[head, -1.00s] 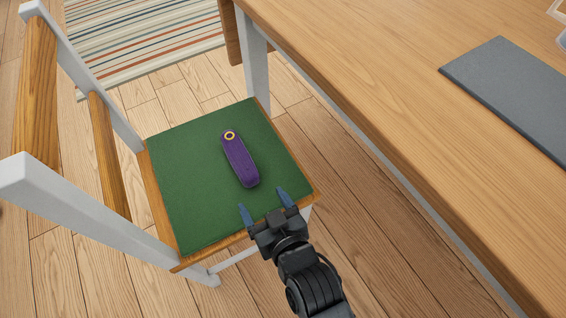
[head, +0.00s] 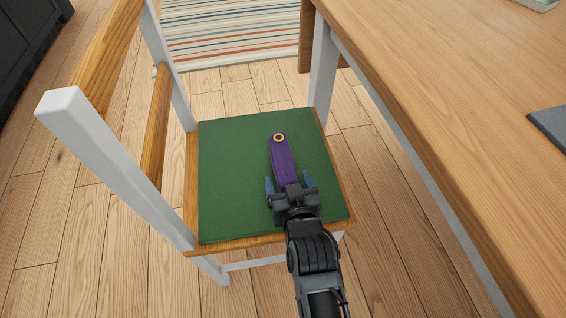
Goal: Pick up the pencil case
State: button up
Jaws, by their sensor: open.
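The purple pencil case (head: 283,160) with a yellow ring at its far end lies on the green seat cushion (head: 233,165) of a chair. My gripper (head: 289,182) is open over the near end of the case, with one blue finger on each side of it as seen from above. The gripper body hides the near end of the case. I cannot tell how high the fingers are above the cushion or whether they touch the case.
The chair's white and wooden backrest (head: 115,150) rises on the left. A striped rug (head: 230,38) lies on the floor behind.

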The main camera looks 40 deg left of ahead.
jog(key=c, duration=1.2)
jog(key=shift+r+p, duration=0.3)
jog(key=shift+r, duration=0.2)
jog(key=r, duration=0.1)
jog(key=r+p, duration=0.1)
jog(key=r, duration=0.2)
jog(key=shift+d+p, duration=0.3)
jog(key=shift+p, duration=0.1)
jog(key=d+r, duration=0.2)
jog(key=d, duration=0.1)
jog(key=s+d+r+p, duration=0.1)
jog(key=d+r, duration=0.1)
jog(key=d, duration=0.2)
jog(key=d+r+p, duration=0.1)
jog(key=d+r, duration=0.1)
jog(key=d, duration=0.2)
jog(key=shift+s, duration=0.25)
